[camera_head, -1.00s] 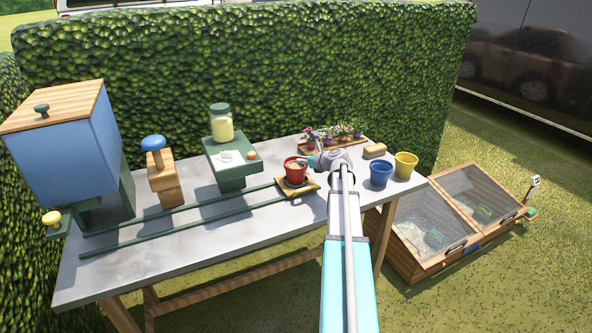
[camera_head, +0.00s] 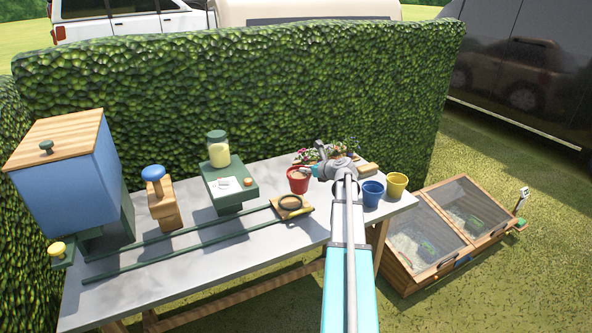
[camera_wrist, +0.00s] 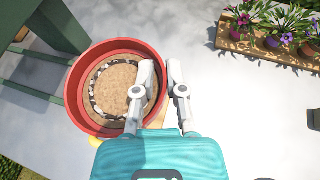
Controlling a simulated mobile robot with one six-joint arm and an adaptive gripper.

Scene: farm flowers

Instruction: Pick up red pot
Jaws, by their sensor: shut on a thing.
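The red pot (camera_head: 298,183) is filled with brown soil and held upright, raised off its wooden carriage (camera_head: 291,207). The carriage shows a dark ring on its top and sits at the right end of the green rails. My gripper (camera_head: 312,171) is at the pot's right side, shut on its rim. In the wrist view the pot (camera_wrist: 84,117) is large, with a pale speckled ring on its soil. There my gripper (camera_wrist: 160,75) has one finger inside the rim and the other outside.
A blue pot (camera_head: 372,194) and a yellow pot (camera_head: 396,186) stand at the bench's right end. A flower tray (camera_wrist: 262,50) is behind my gripper. A green stand (camera_head: 228,187) with a jar (camera_head: 218,150), a wooden post (camera_head: 163,200) and a blue hopper (camera_head: 65,165) are left.

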